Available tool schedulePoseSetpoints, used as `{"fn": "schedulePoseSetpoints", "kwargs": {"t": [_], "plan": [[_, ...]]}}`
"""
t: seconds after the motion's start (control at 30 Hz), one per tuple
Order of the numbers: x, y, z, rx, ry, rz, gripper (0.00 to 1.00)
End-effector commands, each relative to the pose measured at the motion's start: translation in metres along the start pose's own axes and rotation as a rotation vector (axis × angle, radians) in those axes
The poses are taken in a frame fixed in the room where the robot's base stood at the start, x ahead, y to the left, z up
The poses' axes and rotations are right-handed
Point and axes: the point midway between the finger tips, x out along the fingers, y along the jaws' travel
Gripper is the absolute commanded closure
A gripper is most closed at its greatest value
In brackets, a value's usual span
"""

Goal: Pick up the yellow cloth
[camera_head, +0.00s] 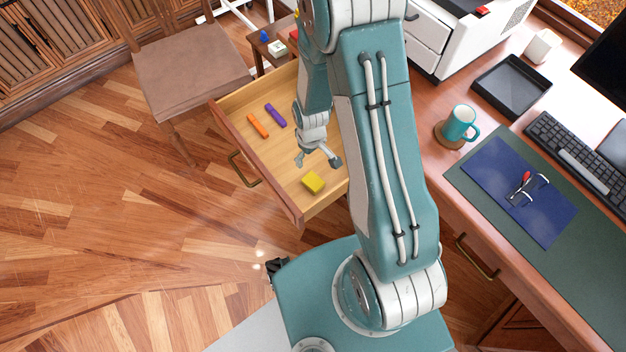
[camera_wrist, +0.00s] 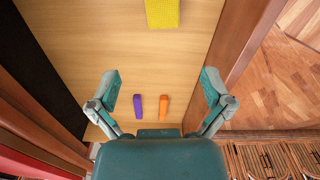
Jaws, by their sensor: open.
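The yellow cloth (camera_head: 313,182) is a small folded block lying on the floor of an open wooden drawer (camera_head: 240,107), near its front right corner. In the wrist view the cloth (camera_wrist: 162,13) is at the top edge, partly cut off. My gripper (camera_head: 319,161) is inside the drawer area, just behind the cloth in the head view, and apart from it. In the wrist view the two fingers of my gripper (camera_wrist: 158,88) are spread wide with nothing between their tips but drawer floor.
The drawer walls stand close around my gripper. A chair (camera_head: 190,75) is at the left. The desk holds a teal mug (camera_head: 459,124), black tray (camera_head: 511,86) and keyboard (camera_head: 580,160).

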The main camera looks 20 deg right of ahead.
Motion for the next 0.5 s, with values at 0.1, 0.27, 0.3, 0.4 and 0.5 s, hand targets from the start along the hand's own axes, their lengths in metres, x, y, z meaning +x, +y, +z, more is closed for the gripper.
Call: {"fn": "schedulePoseSetpoints", "kwargs": {"t": [0.1, 0.27, 0.3, 0.4, 0.5], "plan": [[0.021, -0.004, 0.004, -0.020, -0.019, -0.007, 0.00], [0.033, -0.004, 0.006, -0.026, -0.024, -0.010, 0.00], [0.037, -0.004, 0.007, -0.026, -0.026, -0.011, 0.00], [0.053, -0.004, 0.007, -0.024, -0.026, -0.012, 0.00], [0.068, -0.003, 0.008, -0.023, -0.025, -0.012, 0.00]]}}
